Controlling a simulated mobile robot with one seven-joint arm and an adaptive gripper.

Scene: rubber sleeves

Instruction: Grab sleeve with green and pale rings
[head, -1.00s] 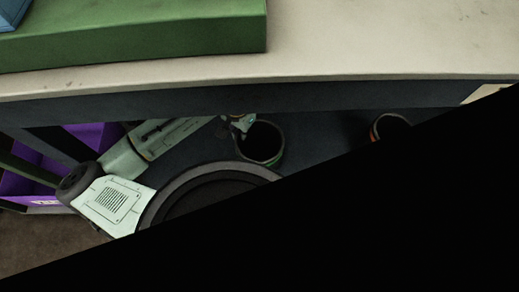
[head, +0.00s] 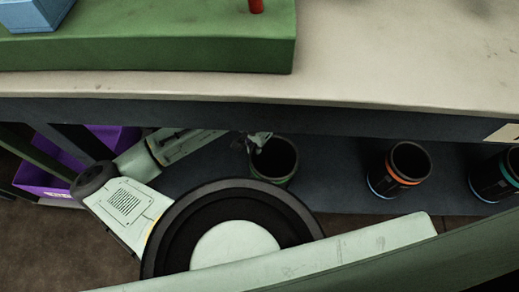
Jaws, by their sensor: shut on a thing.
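The sleeve with green and pale rings (head: 284,173) is a dark, open-topped cylinder on the lower shelf, under the worktop. A green band shows near its base; the pale ring is hard to make out. The fingertips are small and partly hidden by the sleeve wall and the worktop edge. I cannot tell whether the sleeve's base touches the shelf.
A sleeve with orange and blue rings (head: 386,184) stands to the right, and one with teal and blue rings (head: 488,185) at the right edge. The worktop (head: 400,75) overhangs the shelf (head: 335,190). A purple bin (head: 42,178) is at left.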

